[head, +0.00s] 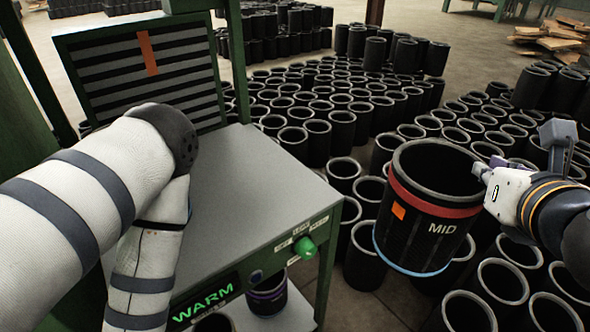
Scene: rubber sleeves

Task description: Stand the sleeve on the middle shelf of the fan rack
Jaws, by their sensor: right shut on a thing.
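The sleeve (438,228) is a black cylinder marked MID, with a red band, an orange patch and a blue lower rim. My right gripper (490,180) is shut on its upper right wall and holds it upright, slightly tilted, over the floor right of the rack. The green-framed rack (265,175) has a bare grey top, a slatted panel (145,65) with an orange strip behind it, and a lit WARM sign (205,300). Another sleeve (268,295) with a purple band stands below the top. My left arm crosses the rack; its gripper is out of view. The shelf levels are mostly hidden.
Many black sleeves (318,140) stand close together on the floor behind and right of the rack, some under the held sleeve. A green knob (305,248) sticks out from the rack's front edge. A pile of wooden boards (550,37) lies far right.

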